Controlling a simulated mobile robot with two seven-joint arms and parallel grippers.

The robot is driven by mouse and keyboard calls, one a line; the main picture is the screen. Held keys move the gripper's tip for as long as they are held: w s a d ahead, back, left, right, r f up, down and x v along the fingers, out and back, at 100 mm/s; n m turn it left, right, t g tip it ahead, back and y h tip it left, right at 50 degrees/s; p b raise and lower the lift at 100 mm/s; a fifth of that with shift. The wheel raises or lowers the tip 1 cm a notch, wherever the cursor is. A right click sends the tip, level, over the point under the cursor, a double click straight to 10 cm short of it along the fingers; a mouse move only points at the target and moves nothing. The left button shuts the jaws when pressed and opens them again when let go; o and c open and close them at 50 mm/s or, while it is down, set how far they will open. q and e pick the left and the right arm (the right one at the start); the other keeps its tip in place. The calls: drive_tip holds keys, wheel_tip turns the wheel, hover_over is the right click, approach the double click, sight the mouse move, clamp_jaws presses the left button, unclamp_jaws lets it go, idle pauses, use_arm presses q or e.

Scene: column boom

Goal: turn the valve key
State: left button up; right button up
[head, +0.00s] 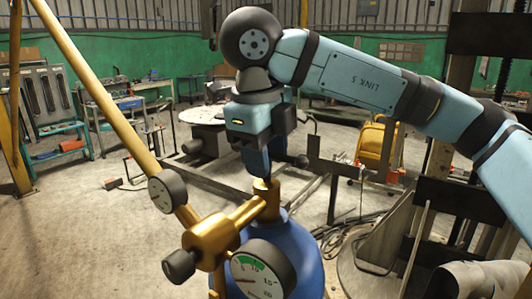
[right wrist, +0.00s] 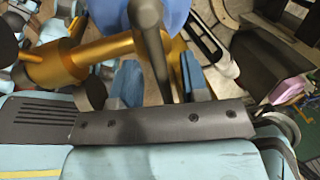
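The valve key is a dark bar with a rounded end (right wrist: 155,50) in the right wrist view. It sits above the gold valve (head: 267,200) on top of the blue gas cylinder (head: 308,262). In the head view my gripper mostly hides the key. My right gripper (head: 258,172) points down at the key from above. Its two blue fingers (right wrist: 160,84) stand apart, one on each side of the bar. A gap shows between the bar and one finger, so the gripper looks open around it. My left gripper is not in view.
A gold regulator body (head: 212,240) with a dark knob (head: 180,266) and two gauges, one large (head: 262,272) and one small (head: 167,191), stands left of the valve. A yellow pole (head: 98,92) slants past on the left. Cables (head: 345,232) lie on the floor at right.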

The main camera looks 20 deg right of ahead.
clamp_jaws()
